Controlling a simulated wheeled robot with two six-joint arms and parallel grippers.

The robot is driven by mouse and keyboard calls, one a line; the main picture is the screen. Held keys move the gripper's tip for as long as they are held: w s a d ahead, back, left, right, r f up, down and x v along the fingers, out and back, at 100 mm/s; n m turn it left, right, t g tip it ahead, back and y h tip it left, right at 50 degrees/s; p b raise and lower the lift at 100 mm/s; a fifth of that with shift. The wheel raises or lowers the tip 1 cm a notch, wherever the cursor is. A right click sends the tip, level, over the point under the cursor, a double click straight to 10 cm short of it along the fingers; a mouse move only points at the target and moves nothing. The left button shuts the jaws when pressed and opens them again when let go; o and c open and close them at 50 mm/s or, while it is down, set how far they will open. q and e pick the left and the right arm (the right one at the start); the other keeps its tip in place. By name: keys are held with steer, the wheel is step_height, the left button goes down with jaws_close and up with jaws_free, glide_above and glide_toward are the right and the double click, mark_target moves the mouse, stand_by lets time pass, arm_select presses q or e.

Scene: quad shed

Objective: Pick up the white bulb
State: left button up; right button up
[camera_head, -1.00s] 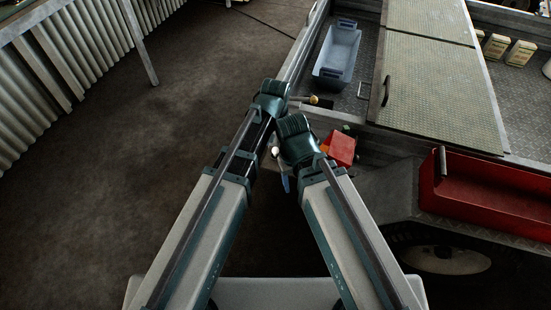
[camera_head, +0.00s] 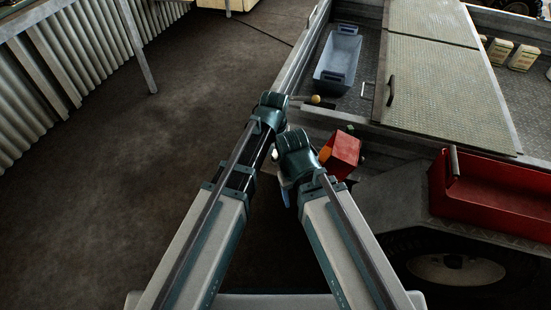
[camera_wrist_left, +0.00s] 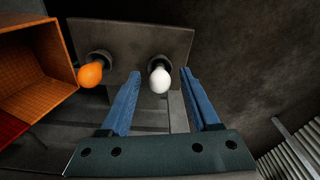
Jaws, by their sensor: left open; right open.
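The white bulb (camera_wrist_left: 160,80) sits in a dark round socket on a grey plate (camera_wrist_left: 140,40) in the left wrist view. My left gripper (camera_wrist_left: 160,73) is open, with its blue fingers on either side of the bulb in the picture; I cannot tell the remaining depth. In the head view my left gripper's wrist (camera_head: 271,110) hides its fingers, and a small white spot (camera_head: 275,154) shows below it, perhaps the bulb. My right gripper (camera_head: 287,190) is open just below and right of it, its fingers mostly hidden.
An orange bulb (camera_wrist_left: 91,74) sits in a second socket to the left, beside an orange-lined open box (camera_wrist_left: 28,75). The red box (camera_head: 345,149) stands close to my right wrist.

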mark_target(275, 150)
arm_select(q)
steer(key=shift+r, duration=0.1)
jaws_close()
steer(key=shift+r, duration=0.1)
step_height(275, 150, up, 10)
steer(key=p, duration=1)
